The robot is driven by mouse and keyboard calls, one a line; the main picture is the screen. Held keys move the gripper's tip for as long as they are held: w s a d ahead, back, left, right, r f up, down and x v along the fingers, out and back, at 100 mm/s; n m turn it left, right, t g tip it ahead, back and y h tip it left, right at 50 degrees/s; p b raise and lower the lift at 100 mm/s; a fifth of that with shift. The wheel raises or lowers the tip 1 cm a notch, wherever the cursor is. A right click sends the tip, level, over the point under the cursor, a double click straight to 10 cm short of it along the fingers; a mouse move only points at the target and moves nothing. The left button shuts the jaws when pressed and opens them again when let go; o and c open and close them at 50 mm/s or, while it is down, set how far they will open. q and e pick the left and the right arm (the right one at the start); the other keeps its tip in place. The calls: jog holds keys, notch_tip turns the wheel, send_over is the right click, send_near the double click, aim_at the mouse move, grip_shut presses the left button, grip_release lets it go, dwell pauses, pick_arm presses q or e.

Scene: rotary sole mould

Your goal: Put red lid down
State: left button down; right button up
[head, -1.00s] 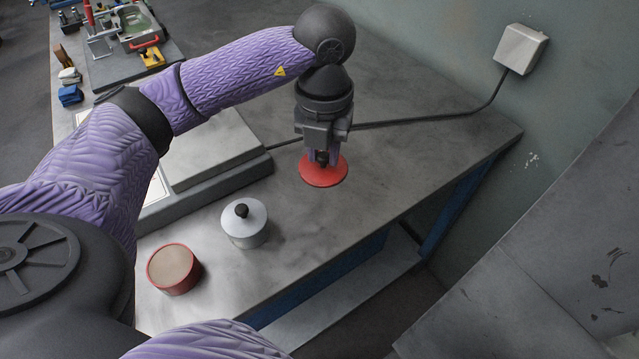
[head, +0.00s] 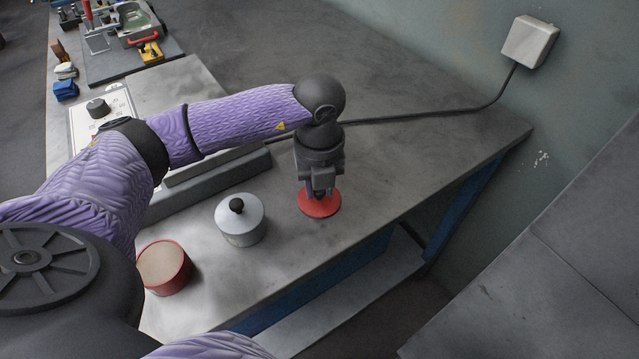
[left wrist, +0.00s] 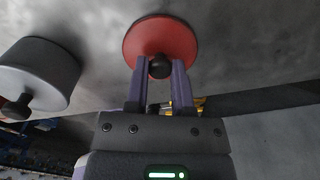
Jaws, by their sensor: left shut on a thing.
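The red lid (head: 319,204) is a round disc with a dark knob, at or just above the grey bench top; I cannot tell whether it touches. My left gripper (head: 319,190) points down at it and is shut on its knob. In the left wrist view, the red lid (left wrist: 160,40) lies beyond the fingertips, with the black knob between the fingers of the gripper (left wrist: 160,70). A red-sided round tin (head: 164,268) without a lid, its contents beige, stands at the front left of the bench. My right gripper is not in view.
A grey pot with a pale lid and black knob (head: 240,219) stands between the red tin and the red lid. The bench's front edge (head: 385,229) is close to the lid. A cable runs to a wall box (head: 530,41).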

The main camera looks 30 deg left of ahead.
pick_arm(q)
jog(key=shift+f, duration=0.15)
jog(key=c, duration=0.5)
grip_release()
jog(key=shift+c, duration=0.2)
jog(key=shift+o, duration=0.3)
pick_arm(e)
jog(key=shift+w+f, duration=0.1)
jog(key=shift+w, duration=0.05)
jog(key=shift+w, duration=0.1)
pick_arm(q)
jog(key=shift+r, duration=0.3)
notch_tip(320, 180, up, 12)
jog(key=p, duration=0.3)
jog(key=shift+p, duration=0.35)
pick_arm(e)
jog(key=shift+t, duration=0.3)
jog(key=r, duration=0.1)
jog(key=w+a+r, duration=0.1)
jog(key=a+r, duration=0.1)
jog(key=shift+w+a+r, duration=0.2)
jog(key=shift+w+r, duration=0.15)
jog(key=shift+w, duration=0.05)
pick_arm(q)
jog(key=shift+f, duration=0.1)
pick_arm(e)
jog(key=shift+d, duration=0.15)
